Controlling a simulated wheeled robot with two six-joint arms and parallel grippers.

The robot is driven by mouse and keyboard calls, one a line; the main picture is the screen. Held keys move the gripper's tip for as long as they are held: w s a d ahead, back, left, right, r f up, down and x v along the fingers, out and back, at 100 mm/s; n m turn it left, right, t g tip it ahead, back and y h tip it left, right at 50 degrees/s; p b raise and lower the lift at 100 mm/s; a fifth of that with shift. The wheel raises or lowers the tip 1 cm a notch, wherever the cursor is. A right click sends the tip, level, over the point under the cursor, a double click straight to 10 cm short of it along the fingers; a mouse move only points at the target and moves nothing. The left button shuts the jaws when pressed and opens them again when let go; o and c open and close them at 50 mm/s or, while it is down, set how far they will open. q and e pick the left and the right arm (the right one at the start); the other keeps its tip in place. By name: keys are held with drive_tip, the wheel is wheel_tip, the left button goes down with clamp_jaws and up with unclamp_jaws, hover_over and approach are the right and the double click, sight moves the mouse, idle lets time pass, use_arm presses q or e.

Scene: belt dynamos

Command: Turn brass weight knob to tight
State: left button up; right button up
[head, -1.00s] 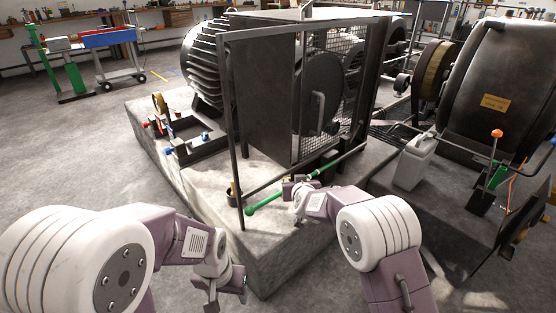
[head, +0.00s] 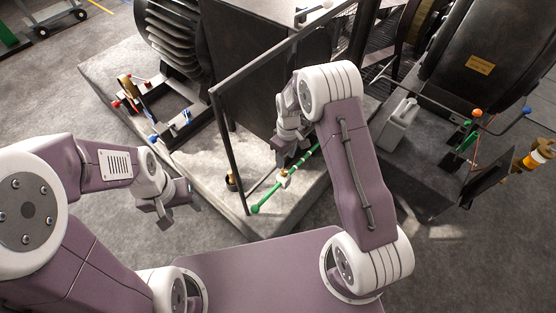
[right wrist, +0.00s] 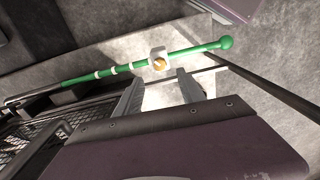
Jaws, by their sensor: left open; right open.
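The brass knob (right wrist: 159,64) is a small round gold piece on a white sliding weight (right wrist: 157,54). The weight sits on a green rod with white bands (right wrist: 195,49). In the head view the weight (head: 284,177) and the rod (head: 269,195) lie in front of the dark machine housing. My right gripper (head: 289,160) is just behind the weight, its fingers pointing down. In the right wrist view its open fingers (right wrist: 161,78) stand to either side of the knob's line, with no visible contact. My left gripper (head: 165,214) is open and empty, away at the left.
A dark guard frame post (head: 228,150) stands left of the rod, with a slanted rail above.

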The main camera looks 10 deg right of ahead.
sight(284, 172)
wheel_tip(284, 172, down, 9)
drive_tip(key=shift+a+r+b, duration=0.15)
drive_tip(key=shift+b, duration=0.9)
clamp_jaws()
